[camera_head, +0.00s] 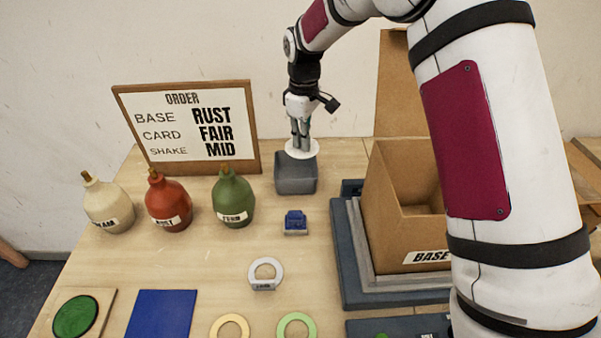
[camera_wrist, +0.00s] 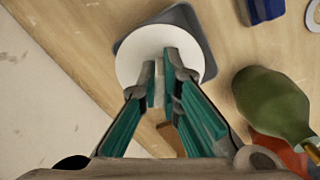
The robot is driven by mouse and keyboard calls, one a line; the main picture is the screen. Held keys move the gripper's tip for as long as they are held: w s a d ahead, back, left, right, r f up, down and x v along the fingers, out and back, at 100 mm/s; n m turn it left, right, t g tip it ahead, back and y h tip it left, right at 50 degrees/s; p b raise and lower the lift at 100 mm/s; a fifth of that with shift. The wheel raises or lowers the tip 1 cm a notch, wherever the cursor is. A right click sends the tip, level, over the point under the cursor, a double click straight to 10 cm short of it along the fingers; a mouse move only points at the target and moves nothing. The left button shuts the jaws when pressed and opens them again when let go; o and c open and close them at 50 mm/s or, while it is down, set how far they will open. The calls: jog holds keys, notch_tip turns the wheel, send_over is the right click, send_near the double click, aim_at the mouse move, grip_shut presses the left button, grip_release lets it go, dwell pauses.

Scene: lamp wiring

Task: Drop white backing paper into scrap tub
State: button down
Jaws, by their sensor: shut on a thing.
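The white backing paper (camera_head: 313,150) is a round white disc held in my gripper (camera_head: 300,147). In the wrist view the paper (camera_wrist: 135,65) lies between and behind the fingertips of my gripper (camera_wrist: 160,85), which are shut on it. The grey scrap tub (camera_head: 296,178) stands on the table directly below the paper. In the wrist view the tub's rim (camera_wrist: 203,35) shows around the far side of the disc. The paper hides most of the tub's opening, and the exact gap between them is hard to tell.
An order board (camera_head: 186,125) stands left of the tub. Cream (camera_head: 108,205), red (camera_head: 168,203) and green (camera_head: 233,200) bottles stand in front of it. A blue block (camera_head: 296,222) sits before the tub. A cardboard box (camera_head: 385,215) stands on the right. Rings and a blue card (camera_head: 160,313) lie nearer.

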aim_at(303, 154)
jog(key=shift+f, duration=2.7)
jog(key=c, duration=1.7)
grip_release()
jog(key=shift+r, duration=0.1)
notch_tip(303, 154, up, 12)
jog(key=shift+f, duration=0.1)
jog(key=shift+s, duration=0.1)
